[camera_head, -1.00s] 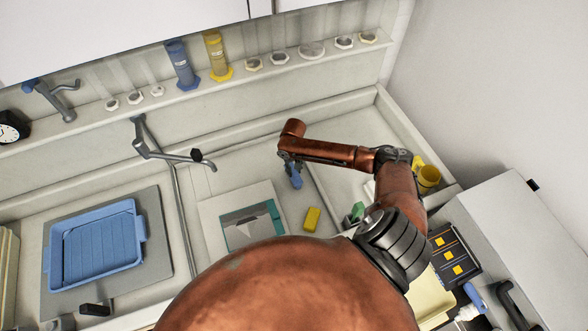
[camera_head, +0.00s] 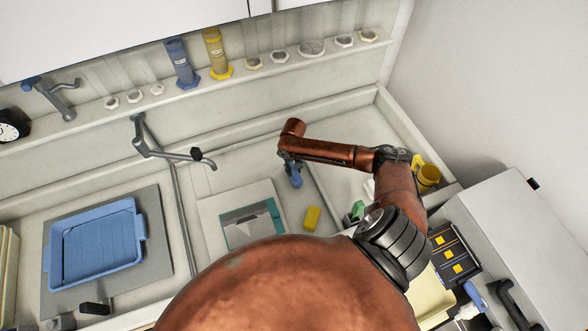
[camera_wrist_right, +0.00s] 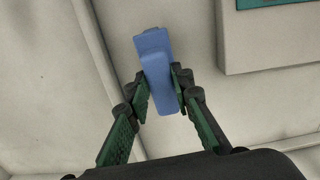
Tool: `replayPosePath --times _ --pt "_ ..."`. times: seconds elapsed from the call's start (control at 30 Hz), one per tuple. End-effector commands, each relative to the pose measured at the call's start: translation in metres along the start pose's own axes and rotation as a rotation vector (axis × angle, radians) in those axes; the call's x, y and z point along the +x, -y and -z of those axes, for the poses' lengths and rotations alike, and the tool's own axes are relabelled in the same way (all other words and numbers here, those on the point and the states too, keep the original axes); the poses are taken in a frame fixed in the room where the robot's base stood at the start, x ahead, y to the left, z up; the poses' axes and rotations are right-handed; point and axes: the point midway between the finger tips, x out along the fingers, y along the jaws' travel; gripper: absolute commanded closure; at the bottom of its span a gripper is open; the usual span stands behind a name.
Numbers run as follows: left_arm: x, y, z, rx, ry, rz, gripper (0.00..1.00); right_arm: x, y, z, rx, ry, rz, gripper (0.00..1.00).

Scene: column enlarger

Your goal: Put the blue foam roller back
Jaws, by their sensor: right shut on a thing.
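The blue foam roller (camera_head: 295,178) hangs below my right wrist in the head view, over the pale sink floor. It also shows in the wrist view (camera_wrist_right: 157,70) as a blue block between the fingers. My right gripper (camera_wrist_right: 160,95) is shut on it, one dark green finger on each side. In the head view my right gripper (camera_head: 290,166) is small and partly hidden by the wrist. A yellow block (camera_head: 312,218) lies on the floor just below and right of the roller. My left gripper is not in view.
A white board with a teal-edged panel (camera_head: 265,208) lies left of the yellow block. A blue tray (camera_head: 138,215) stands at left, and a grey tap (camera_head: 170,156) reaches over the basin. Blue (camera_head: 182,65) and yellow (camera_head: 216,58) cylinders stand on the back ledge. A yellow cup (camera_head: 428,177) is at right.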

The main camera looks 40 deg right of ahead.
Motion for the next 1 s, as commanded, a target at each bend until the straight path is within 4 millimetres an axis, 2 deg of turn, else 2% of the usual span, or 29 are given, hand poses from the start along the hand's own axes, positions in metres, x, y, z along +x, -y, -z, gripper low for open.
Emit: replayPosePath --times 0.93,0.97,1.0 --pt "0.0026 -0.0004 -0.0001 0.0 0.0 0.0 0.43 0.0083 0.0002 0.0001 0.0 -0.001 0.0 1.0" --pt "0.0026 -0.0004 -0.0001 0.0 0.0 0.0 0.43 0.0083 0.0002 0.0001 0.0 0.0 0.0 0.77" --pt "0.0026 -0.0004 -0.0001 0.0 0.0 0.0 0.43 0.0083 0.0001 0.0001 0.0 0.0 0.0 0.74"
